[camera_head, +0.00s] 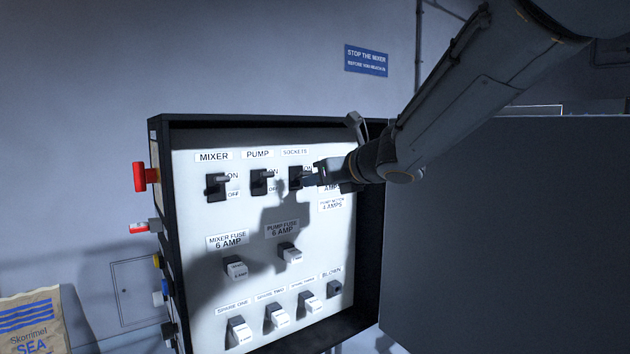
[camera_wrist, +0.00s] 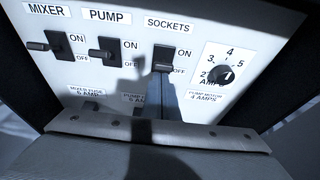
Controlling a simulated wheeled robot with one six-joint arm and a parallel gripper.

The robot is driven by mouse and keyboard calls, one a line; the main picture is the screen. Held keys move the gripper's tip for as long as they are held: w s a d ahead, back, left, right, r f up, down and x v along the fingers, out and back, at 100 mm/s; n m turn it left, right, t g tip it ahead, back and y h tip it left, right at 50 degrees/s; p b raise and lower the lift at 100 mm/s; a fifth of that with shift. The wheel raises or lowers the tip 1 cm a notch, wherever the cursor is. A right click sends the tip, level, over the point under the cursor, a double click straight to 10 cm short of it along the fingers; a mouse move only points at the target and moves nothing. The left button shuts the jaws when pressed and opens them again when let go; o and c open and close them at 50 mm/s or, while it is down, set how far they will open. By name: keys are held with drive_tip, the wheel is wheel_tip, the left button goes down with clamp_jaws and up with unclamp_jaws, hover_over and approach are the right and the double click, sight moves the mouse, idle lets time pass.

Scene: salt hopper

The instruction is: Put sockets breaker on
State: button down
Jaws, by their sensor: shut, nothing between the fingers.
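The sockets breaker (camera_head: 295,178) is a black toggle switch at the top right of the panel's breaker row, under the SOCKETS label. It also shows in the wrist view (camera_wrist: 163,54), with ON printed above OFF to its right. Its lever end sits low, near the OFF level, but I cannot tell its setting for certain. My gripper (camera_head: 309,180) is shut and empty, right at this breaker. In the wrist view its fingertips (camera_wrist: 162,78) are just below the lever, touching or nearly touching it. The lever's lower edge is partly hidden by them.
The mixer breaker (camera_head: 216,187) and pump breaker (camera_head: 261,181) stand to the left. A motor amps dial (camera_wrist: 221,74) is close on the right. Fuses sit below. The open cabinet door (camera_head: 500,230) blocks the right side. A red handle (camera_head: 140,176) juts from the left side.

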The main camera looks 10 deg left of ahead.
drive_tip(key=shift+r+p, duration=0.5)
drive_tip(key=shift+r, duration=0.5)
wheel_tip(320, 180, down, 4)
drive_tip(key=s+d+b, duration=0.2)
drive_tip(key=b, duration=0.2)
drive_tip(key=s+d+r, duration=0.3)
drive_tip(key=s+r, duration=0.1)
drive_tip(key=r, duration=0.3)
drive_tip(key=shift+s+d+p, duration=0.3)
drive_tip(key=shift+d, duration=0.05)
